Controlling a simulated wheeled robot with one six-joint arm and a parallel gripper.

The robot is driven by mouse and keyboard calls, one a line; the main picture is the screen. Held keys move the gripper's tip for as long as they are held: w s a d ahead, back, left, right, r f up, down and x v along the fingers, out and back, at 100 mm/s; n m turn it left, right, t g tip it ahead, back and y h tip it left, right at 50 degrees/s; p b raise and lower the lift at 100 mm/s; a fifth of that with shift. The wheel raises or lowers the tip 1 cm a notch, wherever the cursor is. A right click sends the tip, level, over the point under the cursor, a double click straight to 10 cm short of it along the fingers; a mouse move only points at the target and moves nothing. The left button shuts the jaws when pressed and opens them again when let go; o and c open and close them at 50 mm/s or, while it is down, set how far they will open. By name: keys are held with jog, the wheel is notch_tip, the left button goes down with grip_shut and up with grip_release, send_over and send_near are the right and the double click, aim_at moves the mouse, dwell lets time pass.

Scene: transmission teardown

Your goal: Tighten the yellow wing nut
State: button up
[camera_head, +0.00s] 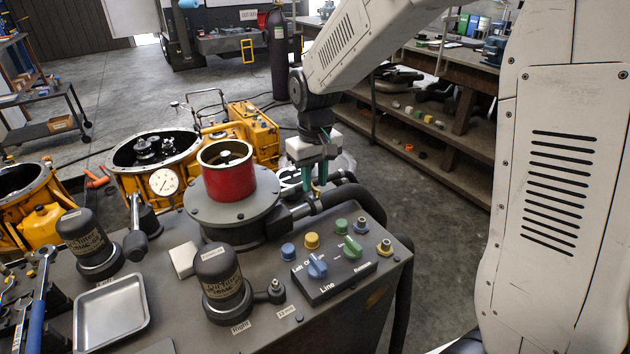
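My gripper (314,182) points down just right of the red cylinder, above the dark pipe fittings at the bench's back edge. Its two teal fingers look apart, and I see nothing held between them. I cannot clearly make out a yellow wing nut. A small yellow knob (312,241) sits on the bench behind the control box, in front of and below my gripper and apart from it. The red cylinder (226,182) stands upright on a round grey flange; a small pale part (225,157) shows inside its open top, too small to identify.
The control box (335,272) has a blue and a green knob. Black canisters (222,272), a metal tray (110,313) and tools stand on the bench (340,330). Yellow transmission housings (125,185) stand behind it. Thick black hoses (355,200) run along the right edge.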

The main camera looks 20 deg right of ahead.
jog(key=shift+f, duration=0.45)
grip_shut()
